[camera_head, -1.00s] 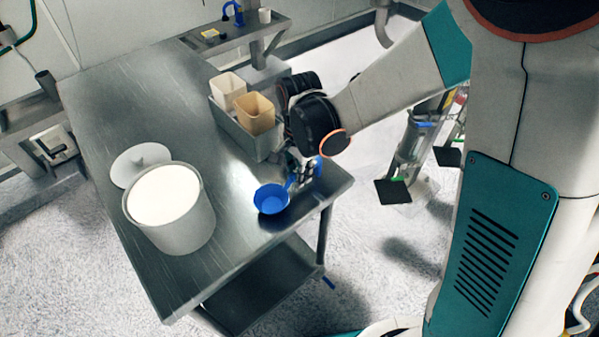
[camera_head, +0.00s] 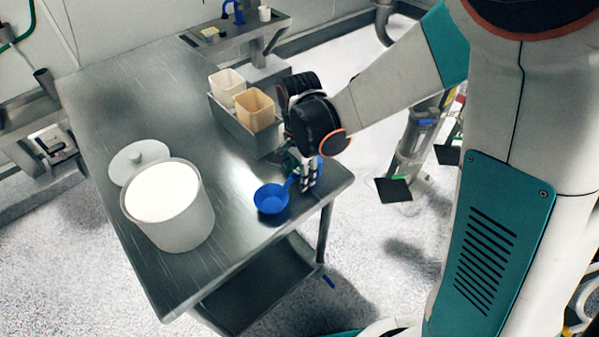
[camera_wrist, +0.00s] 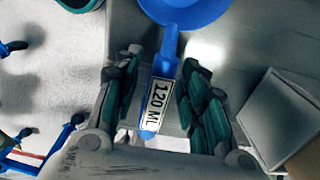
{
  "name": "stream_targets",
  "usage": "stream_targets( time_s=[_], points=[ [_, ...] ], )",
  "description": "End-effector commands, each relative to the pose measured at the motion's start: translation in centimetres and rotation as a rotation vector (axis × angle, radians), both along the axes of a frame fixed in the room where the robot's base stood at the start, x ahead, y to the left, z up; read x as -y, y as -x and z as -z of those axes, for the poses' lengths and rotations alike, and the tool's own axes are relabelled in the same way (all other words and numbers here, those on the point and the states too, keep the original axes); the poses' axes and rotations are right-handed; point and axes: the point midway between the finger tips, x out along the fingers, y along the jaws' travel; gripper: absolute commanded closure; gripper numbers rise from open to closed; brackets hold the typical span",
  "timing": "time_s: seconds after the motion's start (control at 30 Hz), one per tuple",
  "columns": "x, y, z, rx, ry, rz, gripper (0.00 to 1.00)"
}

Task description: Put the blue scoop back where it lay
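The blue scoop (camera_head: 271,199) appears to rest on the steel table near its front right corner, with its bowl toward the left and its handle under my gripper. In the wrist view its bowl (camera_wrist: 186,8) is at the top, and the handle with a white "120 ML" label (camera_wrist: 157,102) runs down the middle. My gripper (camera_head: 301,177) is over the handle. In the wrist view its green-padded fingers (camera_wrist: 163,82) stand apart on either side of the handle, with a narrow gap on each side. The fingers look open.
A white powder tub (camera_head: 183,226) stands on the left of the steel table (camera_head: 120,82), its lid (camera_head: 139,160) behind it. A grey bin (camera_head: 237,127) holding a white and a tan container (camera_head: 254,109) stands behind my gripper. The table's right edge is close to the scoop.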

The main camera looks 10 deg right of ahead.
Motion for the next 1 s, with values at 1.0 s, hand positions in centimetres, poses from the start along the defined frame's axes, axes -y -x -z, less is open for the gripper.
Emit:
stream_targets(
  time_s=[1.0],
  points=[
    [0.1,-0.2,-7.9,0.007,-0.019,-0.003,0.61]
  ],
)
